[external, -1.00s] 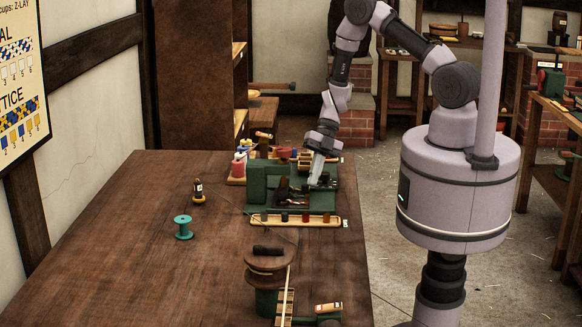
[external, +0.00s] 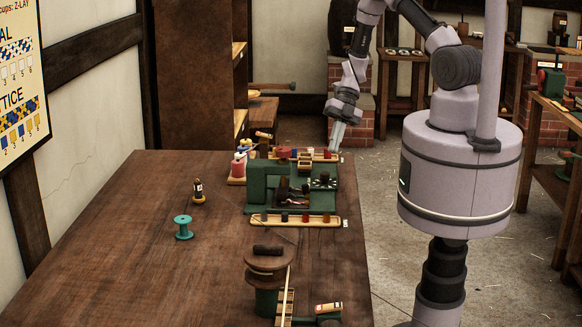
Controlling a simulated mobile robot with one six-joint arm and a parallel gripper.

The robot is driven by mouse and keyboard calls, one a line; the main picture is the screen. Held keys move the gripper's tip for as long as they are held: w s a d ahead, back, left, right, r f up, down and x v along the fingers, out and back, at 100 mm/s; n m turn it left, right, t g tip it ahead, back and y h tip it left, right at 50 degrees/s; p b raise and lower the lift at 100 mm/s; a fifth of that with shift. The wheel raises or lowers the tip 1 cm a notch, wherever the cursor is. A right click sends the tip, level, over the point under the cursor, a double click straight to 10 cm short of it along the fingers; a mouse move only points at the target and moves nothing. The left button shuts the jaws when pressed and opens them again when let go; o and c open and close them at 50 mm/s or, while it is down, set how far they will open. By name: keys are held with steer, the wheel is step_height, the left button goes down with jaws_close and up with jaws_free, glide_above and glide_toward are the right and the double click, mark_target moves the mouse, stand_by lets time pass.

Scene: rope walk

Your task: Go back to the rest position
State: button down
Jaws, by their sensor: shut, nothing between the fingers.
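My gripper (external: 337,137) hangs above the far right edge of the wooden table (external: 120,240), pointing down. Its fingers are together with nothing between them. It is apart from the green machine (external: 262,183), which stands on the table to its left and nearer the camera. My arm is bent, with its elbow high and the forearm hanging down.
A teal spool (external: 183,227) and a small dark bottle-like item (external: 198,192) stand to the left. A round wooden reel (external: 268,262) is at the front. The table's left side is clear.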

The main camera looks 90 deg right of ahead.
steer(key=w+a+r+n+h+b, duration=0.1)
steer(key=a+r+n+b, duration=0.2)
steer(key=a+r+n, duration=0.55)
steer(key=w+a+r+n+h+b, duration=0.25)
steer(key=r+n, duration=0.25)
steer(key=n, duration=0.6)
steer(key=s+a+r+n+t+b, duration=0.1)
steer(key=s+a+r+n+b, duration=0.1)
steer(key=n, duration=0.6)
steer(key=s+a+r+n+h+b, duration=0.1)
steer(key=s+a+r+n+b, duration=0.1)
steer(key=s+a+n, duration=0.3)
steer(key=s+a+r+n+t+b, duration=0.1)
steer(key=s+a+n, duration=0.3)
steer(key=n, duration=0.9)
steer(key=shift+s+a+r+t+b, duration=0.3)
steer(key=shift+s+r+b, duration=0.2)
steer(key=shift+s+r, duration=0.4)
steer(key=shift+w, duration=0.1)
